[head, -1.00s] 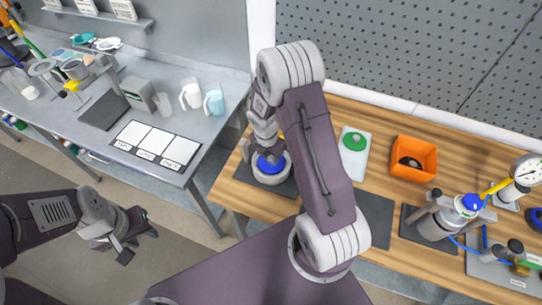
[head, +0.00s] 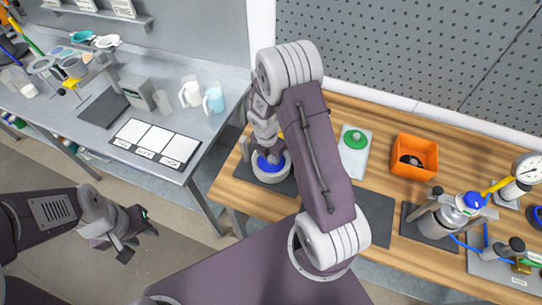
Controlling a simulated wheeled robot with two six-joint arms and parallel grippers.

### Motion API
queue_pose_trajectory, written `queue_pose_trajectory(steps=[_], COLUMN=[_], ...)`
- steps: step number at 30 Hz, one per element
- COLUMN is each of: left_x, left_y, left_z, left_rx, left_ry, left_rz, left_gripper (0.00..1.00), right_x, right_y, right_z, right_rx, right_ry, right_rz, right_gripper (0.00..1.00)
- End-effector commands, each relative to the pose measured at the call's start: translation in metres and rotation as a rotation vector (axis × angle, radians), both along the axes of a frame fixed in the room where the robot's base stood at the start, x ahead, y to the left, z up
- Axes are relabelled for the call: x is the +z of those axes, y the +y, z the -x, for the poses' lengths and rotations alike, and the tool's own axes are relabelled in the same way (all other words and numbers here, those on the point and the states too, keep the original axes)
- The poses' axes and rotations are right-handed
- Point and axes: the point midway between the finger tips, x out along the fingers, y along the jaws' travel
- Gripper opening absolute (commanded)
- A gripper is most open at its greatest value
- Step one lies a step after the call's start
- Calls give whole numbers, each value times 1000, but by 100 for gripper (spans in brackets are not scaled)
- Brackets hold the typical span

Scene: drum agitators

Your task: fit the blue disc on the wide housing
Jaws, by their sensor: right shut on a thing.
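A blue disc (head: 271,165) shows at the top of a wide white round housing (head: 286,174) on the left part of the wooden bench. My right gripper (head: 268,156) reaches down from above and is shut on the blue disc. The disc lies within the housing's rim as seen from above. I cannot tell whether it is fully seated, as the gripper covers its far side. My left gripper (head: 138,241) is open and empty, over the floor at the lower left, far from the housing.
A green disc (head: 354,139) lies on a white board behind my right arm. An orange bin (head: 431,146) holds a dark part. A metal drum with a blue top (head: 473,201) and a gauge stand at the right. A grey table (head: 213,128) with cups is at the left.

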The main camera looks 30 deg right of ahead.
Motion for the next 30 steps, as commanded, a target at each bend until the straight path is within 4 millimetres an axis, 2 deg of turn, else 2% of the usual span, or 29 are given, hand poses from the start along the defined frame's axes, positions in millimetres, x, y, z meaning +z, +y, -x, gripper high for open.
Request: queue_pose_trajectory(steps=[26,27,30], left_x=[6,6,6], left_y=[0,0,0], left_z=[0,0,0], left_rx=[0,0,0], left_ry=[0,0,0], left_rz=[0,0,0], left_gripper=[36,36,36], right_x=[-3,-3,-3], right_y=[0,0,0], right_z=[1,1,1], right_rx=[0,0,0], right_ry=[0,0,0], right_rz=[0,0,0], right_gripper=[0,29,52])
